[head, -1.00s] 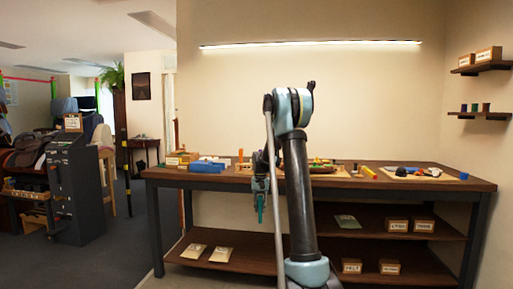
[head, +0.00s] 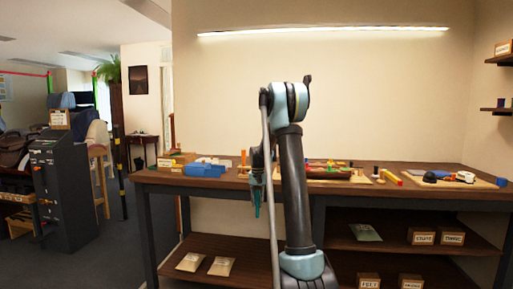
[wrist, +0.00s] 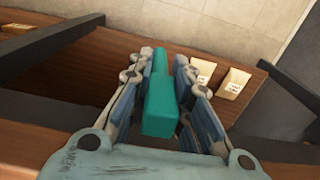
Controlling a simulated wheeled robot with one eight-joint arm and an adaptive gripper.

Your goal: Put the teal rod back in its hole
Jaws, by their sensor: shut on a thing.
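The teal rod (wrist: 160,100) is between the fingers of my gripper (wrist: 162,80) in the wrist view, its near end toward the camera. My gripper is shut on it. In the head view the rod (head: 257,204) hangs down from my gripper (head: 257,180), in front of the workbench's front edge. The hole for the rod cannot be made out; my arm hides part of the bench top behind it.
The workbench (head: 225,183) spans the view, with a blue block (head: 204,170), an orange upright piece (head: 243,157), a yellow piece (head: 392,178) and a board of tools (head: 420,180) on top. Packets (head: 221,266) and boxes (head: 424,236) lie on its lower shelf.

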